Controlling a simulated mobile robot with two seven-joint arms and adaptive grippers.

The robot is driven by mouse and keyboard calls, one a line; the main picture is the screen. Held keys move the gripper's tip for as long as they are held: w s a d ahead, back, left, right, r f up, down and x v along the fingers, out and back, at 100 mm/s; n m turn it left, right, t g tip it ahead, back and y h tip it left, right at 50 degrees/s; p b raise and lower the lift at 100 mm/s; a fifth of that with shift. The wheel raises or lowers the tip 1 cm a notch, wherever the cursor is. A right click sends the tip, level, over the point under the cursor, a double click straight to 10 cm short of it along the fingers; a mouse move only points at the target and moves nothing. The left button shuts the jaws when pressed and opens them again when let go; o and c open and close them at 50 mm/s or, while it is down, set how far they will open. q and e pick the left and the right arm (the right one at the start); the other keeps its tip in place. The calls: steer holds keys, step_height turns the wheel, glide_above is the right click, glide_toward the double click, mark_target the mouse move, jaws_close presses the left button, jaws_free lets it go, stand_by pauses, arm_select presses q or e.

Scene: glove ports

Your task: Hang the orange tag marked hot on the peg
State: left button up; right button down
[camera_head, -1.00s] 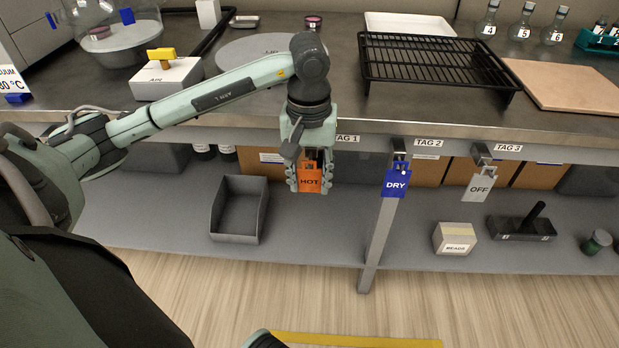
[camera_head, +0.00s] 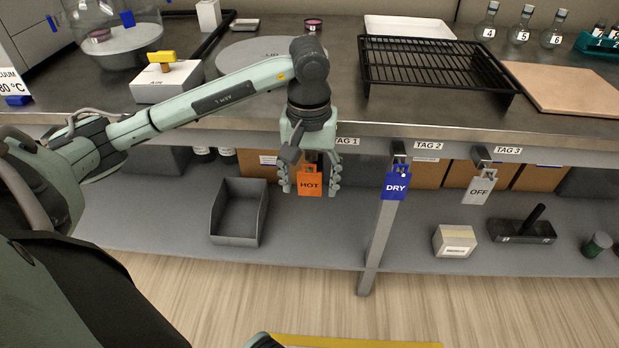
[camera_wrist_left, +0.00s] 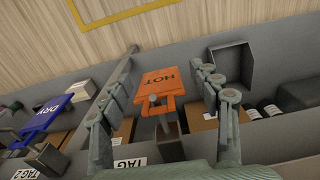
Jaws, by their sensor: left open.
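The orange tag marked HOT (camera_head: 310,184) hangs below the bench's front edge, beside the TAG 1 label (camera_head: 347,141). In the left wrist view the orange tag (camera_wrist_left: 166,88) hangs by its top loop at a grey peg (camera_wrist_left: 168,135) with a round end. My left gripper (camera_head: 311,190) is open, with its fingers on either side of the tag. In the left wrist view gaps show between the tag and both fingers (camera_wrist_left: 166,84). The left gripper hides part of the peg in the head view. My right gripper is not in view.
A blue DRY tag (camera_head: 396,185) and a grey OFF tag (camera_head: 479,190) hang to the right. A grey open bin (camera_head: 238,212) stands on the lower shelf. A table leg (camera_head: 377,245) stands below the DRY tag.

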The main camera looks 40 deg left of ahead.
arm_select(q)
step_height(320, 180, up, 12)
steer(key=shift+s, duration=0.15)
stand_by(0.3)
steer(key=shift+d, duration=0.1)
